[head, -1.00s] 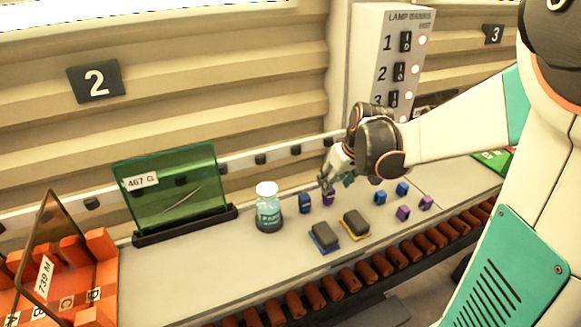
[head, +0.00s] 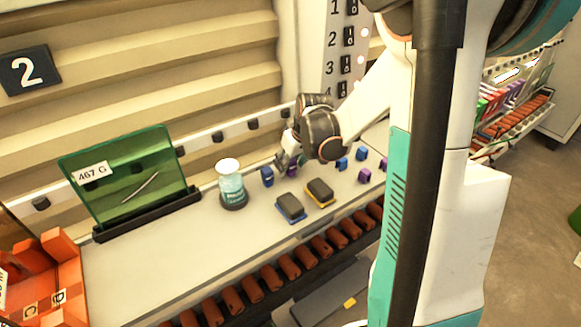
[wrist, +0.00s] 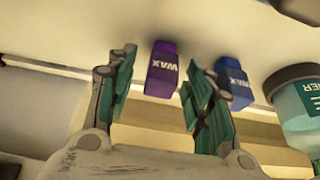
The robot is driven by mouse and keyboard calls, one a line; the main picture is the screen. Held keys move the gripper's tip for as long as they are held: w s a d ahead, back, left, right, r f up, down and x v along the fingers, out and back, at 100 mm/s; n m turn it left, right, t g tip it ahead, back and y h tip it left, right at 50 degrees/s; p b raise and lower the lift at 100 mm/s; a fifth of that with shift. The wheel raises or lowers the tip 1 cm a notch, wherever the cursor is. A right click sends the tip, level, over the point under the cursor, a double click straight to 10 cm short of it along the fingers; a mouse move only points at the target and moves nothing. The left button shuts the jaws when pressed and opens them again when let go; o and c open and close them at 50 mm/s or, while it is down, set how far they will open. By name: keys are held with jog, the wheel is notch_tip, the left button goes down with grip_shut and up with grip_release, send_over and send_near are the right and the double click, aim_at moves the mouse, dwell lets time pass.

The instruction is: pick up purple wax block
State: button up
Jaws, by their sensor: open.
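A purple wax block (wrist: 162,70) labelled WAX shows in the wrist view between the tips of my gripper (wrist: 157,66). The fingers are spread, with the block nearer the right finger and a wider gap on the left. I cannot tell whether the right finger touches it. In the head view my gripper (head: 284,158) is low over the bench, and the purple block (head: 293,171) is partly hidden behind it. Two other purple blocks (head: 365,175) (head: 384,163) lie further right, clear of the gripper.
A blue wax block (wrist: 234,80) stands just right of the purple one in the wrist view. A labelled jar (head: 232,188), two dark sponge-like pads (head: 290,206) (head: 320,191), and more blue blocks (head: 341,163) are on the bench. A green panel (head: 125,178) stands left.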

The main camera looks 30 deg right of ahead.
jog(key=c, duration=1.1)
jog(key=shift+r, duration=0.1)
notch_tip(320, 180, up, 20)
jog(key=shift+f+p, duration=0.1)
jog(key=shift+p, duration=0.75)
